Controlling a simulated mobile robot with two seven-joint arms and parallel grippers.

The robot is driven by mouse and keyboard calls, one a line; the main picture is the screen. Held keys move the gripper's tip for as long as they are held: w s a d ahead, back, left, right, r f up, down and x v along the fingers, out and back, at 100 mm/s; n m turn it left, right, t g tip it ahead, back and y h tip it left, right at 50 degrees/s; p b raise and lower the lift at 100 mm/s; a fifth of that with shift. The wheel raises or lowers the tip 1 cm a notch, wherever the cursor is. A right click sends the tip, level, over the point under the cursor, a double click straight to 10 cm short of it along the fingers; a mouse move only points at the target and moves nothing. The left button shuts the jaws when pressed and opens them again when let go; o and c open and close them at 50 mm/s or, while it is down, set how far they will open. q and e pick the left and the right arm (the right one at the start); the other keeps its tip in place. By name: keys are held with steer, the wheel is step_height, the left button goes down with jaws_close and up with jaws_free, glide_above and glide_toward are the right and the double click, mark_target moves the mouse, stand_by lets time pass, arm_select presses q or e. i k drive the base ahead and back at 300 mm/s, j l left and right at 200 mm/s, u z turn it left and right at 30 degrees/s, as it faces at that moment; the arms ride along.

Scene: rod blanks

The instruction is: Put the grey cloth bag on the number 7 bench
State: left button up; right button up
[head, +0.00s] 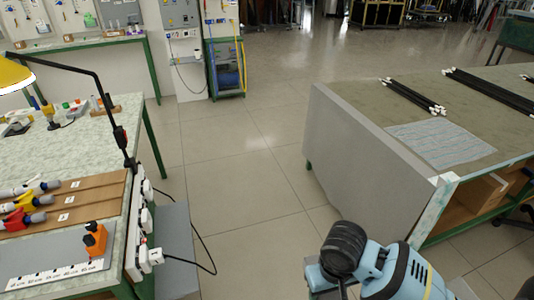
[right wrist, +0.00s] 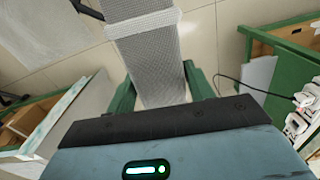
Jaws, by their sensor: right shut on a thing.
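My right gripper (right wrist: 158,82) shows in the right wrist view, its green fingers closed on either side of a grey woven cloth bag (right wrist: 158,62). The bag has a pale band across it and extends past the top edge of that view. In the head view only part of my right arm shows at the bottom, and the bag is not visible there. My left gripper is in neither view. No bench bears a number 7 that I can read, so I cannot tell which is the number 7 bench.
A bench (head: 352,146) with bundles of black rods (head: 412,96) and a striped cloth (head: 441,143) stands at right. A lamp-lit bench (head: 75,148) with wooden boards, coloured clamps and power sockets stands at left. Open tiled floor (head: 245,170) lies between them.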

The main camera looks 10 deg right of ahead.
mark_target(385, 111)
steer(key=i+z, duration=0.3)
steer(key=i, duration=0.2)
steer(key=i+z, duration=0.35)
steer(key=i, duration=0.2)
steer(key=i+j+z, duration=0.1)
steer(key=i+z, duration=0.35)
steer(key=i, duration=0.65)
steer(key=i+l, duration=0.2)
steer(key=i, duration=0.3)
steer(key=i+l+u, duration=0.1)
steer(key=i, duration=0.45)
steer(key=i+l+u, duration=0.15)
steer(key=i+l, duration=0.35)
steer(key=l, duration=0.1)
